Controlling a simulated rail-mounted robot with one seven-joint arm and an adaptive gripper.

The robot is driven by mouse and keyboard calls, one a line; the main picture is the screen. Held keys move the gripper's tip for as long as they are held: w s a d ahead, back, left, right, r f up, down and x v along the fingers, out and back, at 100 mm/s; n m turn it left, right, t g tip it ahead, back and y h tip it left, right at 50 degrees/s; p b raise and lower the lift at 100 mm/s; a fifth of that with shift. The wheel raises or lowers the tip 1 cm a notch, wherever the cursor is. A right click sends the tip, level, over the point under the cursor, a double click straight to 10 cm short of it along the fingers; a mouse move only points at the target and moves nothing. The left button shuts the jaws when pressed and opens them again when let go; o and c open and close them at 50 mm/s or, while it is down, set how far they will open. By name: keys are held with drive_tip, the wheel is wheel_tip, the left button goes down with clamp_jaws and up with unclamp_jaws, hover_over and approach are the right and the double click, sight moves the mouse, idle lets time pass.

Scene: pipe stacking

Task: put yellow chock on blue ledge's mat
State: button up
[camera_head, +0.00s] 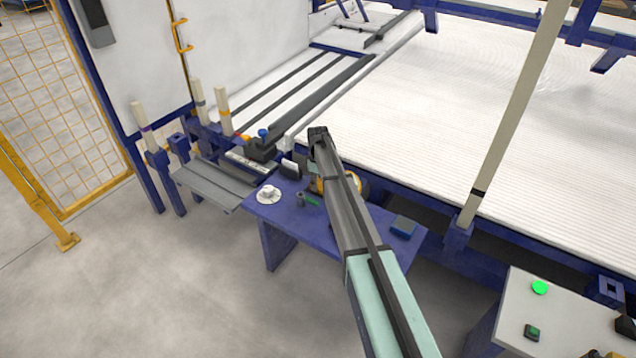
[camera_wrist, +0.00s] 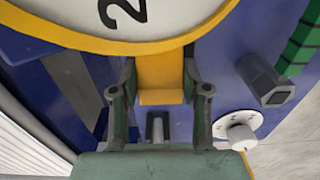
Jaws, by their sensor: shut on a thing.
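The yellow chock (camera_wrist: 161,95) sits between the two fingers of my gripper (camera_wrist: 160,82) in the wrist view, and the gripper is shut on it. Just beyond it is a large round dial with a yellow rim (camera_wrist: 95,30); I cannot tell whether they touch. The blue ledge (camera_head: 285,225) lies below my arm in the head view, and its blue surface fills much of the wrist view. A small blue pad with dark edges (camera_head: 403,228) lies at the ledge's right end; it may be the mat. My arm hides part of the ledge's middle.
A grey tray (camera_head: 215,185) adjoins the left. The ledge's front strip looks clear.

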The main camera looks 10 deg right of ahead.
sight(318, 182)
drive_tip(key=o, duration=1.3)
wheel_tip(318, 182, up, 12)
drive_tip(key=shift+r, duration=0.15)
